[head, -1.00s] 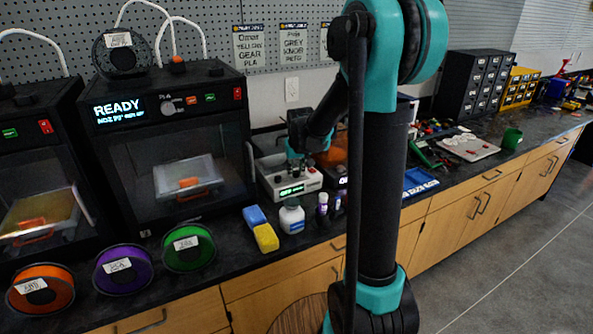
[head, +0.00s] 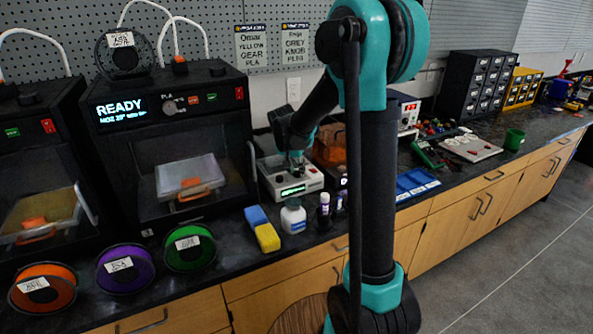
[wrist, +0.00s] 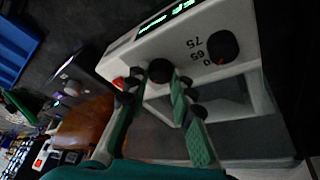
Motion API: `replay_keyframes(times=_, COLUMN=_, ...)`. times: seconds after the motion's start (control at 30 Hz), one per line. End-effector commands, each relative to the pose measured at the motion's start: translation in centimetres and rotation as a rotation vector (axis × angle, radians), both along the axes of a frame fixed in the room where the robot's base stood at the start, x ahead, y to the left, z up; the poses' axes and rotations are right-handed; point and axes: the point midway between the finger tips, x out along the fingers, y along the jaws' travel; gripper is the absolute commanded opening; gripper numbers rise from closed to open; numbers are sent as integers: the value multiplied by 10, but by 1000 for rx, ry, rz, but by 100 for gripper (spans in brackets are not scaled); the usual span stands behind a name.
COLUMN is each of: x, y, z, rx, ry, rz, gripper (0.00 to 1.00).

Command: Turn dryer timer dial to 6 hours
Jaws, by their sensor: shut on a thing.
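The dryer (head: 270,172) is a white box with a green lit display, on the counter in the head view. In the wrist view its white panel (wrist: 150,45) carries the display (wrist: 166,17) and two black dials. One dial (wrist: 223,47) has numbers such as 75 and 65 beside it and a red mark. The other, the timer dial (wrist: 160,70), is at my fingertips, its pointer and scale hidden or unclear. My gripper (wrist: 153,85) has green-padded fingers and is shut on the timer dial. In the head view my gripper (head: 296,160) is over the dryer. The display text is too small to read.
A printer (head: 160,120) reading READY stands left of the dryer. A blue and yellow sponge (head: 262,229), a white bottle (head: 293,216) and small dark bottles (head: 324,212) stand in front. A blue tray (head: 413,184) lies to the right.

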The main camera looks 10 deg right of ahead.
Motion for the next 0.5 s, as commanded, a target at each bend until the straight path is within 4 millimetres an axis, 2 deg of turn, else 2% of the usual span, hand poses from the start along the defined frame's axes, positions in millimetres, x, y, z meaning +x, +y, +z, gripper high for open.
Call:
replay_keyframes(times=0.4, x=0, y=0, z=0, rx=0, ry=1, rz=-6, gripper=0)
replay_keyframes(times=0.43, x=0, y=0, z=0, rx=0, ry=2, rz=-6, gripper=27)
replay_keyframes(times=0.5, x=0, y=0, z=0, rx=0, ry=1, rz=-6, gripper=35)
